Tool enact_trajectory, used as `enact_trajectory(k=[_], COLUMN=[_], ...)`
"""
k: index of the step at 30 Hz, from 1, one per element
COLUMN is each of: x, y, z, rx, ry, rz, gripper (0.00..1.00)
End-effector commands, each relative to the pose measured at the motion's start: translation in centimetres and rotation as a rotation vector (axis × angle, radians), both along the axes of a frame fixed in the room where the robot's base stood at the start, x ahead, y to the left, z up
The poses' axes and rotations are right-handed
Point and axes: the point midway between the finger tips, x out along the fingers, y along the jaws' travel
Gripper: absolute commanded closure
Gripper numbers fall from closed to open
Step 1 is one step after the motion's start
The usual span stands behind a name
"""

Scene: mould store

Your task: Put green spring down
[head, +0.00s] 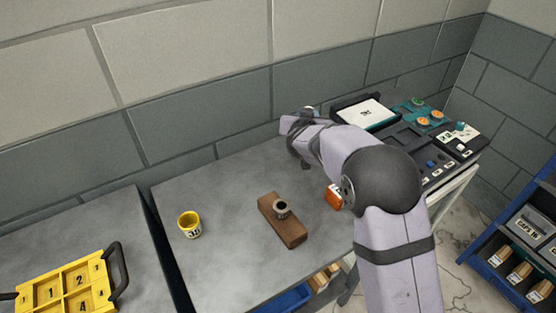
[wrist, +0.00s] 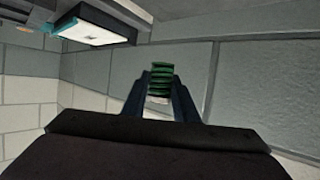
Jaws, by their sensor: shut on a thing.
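The green spring (wrist: 161,74) shows in the wrist view as a short stack of green coils between the two fingers. My gripper (wrist: 160,98) is shut on it. In the head view my gripper (head: 299,150) is at the back of the grey table (head: 225,265), near the wall. It is partly hidden by my own arm there, and I cannot make out the spring clearly. I cannot tell how high the spring is above the table.
A yellow cup (head: 189,226) and a brown block (head: 288,233) bearing a small dark ring (head: 282,207) stand on the table. An orange object (head: 334,196) is beside my arm. A yellow numbered tray (head: 101,264) is at left, a black case (head: 345,101) at back right.

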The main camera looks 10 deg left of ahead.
Motion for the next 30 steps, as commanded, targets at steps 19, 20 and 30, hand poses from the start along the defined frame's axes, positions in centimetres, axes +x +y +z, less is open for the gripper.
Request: enact_trajectory(k=[19,20,30], x=[-0.7,-0.9,-2.6], y=[5.0,5.2,7.7], z=[-0.2,-0.4,-2.2], rx=[-0.001,-0.001,0.000], ry=[0.002,0.002,0.002], rz=[0.327,0.340,0.458], gripper=[0.97,0.97,0.97])
